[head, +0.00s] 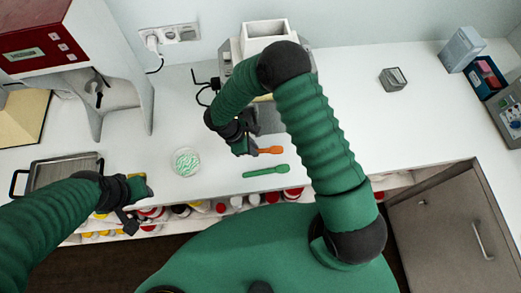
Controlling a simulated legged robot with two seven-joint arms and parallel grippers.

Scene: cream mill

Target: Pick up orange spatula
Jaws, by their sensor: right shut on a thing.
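The orange spatula (271,150) is at the counter's middle, in front of the white machine, and only part of it shows. My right gripper (249,149) is at its left end and is shut on it; the arm hides part of the grip. I cannot tell whether the spatula is clear of the counter. My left gripper (138,204) is at the counter's front edge on the left, far from the spatula, and its fingers are too unclear to read.
A green spatula (266,171) lies just in front of the orange one. A round dish (186,162) with green-white bits stands to the left. A metal tray (66,172) is at far left. A small grey box (393,79) stands on the right, with clear counter around it.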

